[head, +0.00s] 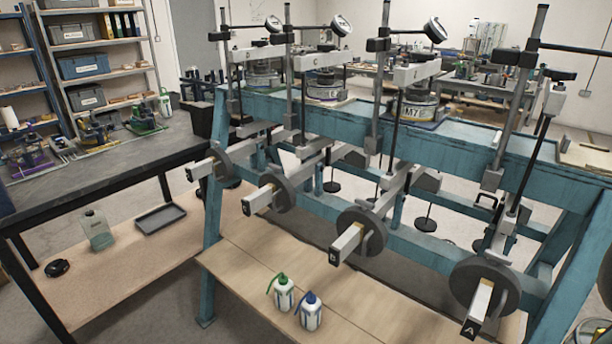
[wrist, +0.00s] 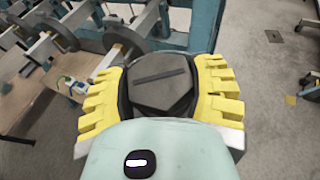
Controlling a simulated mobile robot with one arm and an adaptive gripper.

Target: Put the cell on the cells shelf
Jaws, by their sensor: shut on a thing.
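My gripper (wrist: 163,85) has yellow ribbed fingers and shows only in the wrist view. It is shut on a dark grey, hexagon-like block (wrist: 160,83) with a straight groove across its top. I cannot tell whether this block is the cell. In the head view, round metal cells sit on the blue frame's top beam: one marked like "M7E" (head: 408,112), one further back (head: 326,89) and one at the far left (head: 263,73). I cannot read which shelf is for cells.
The blue lever frame (head: 450,150) fills the middle, with lever arms and round weights (head: 484,287) jutting forward. Two wash bottles (head: 310,311) stand on its low wooden board. A dark-topped bench (head: 100,160) stands left. In the wrist view, open floor (wrist: 270,120) lies right.

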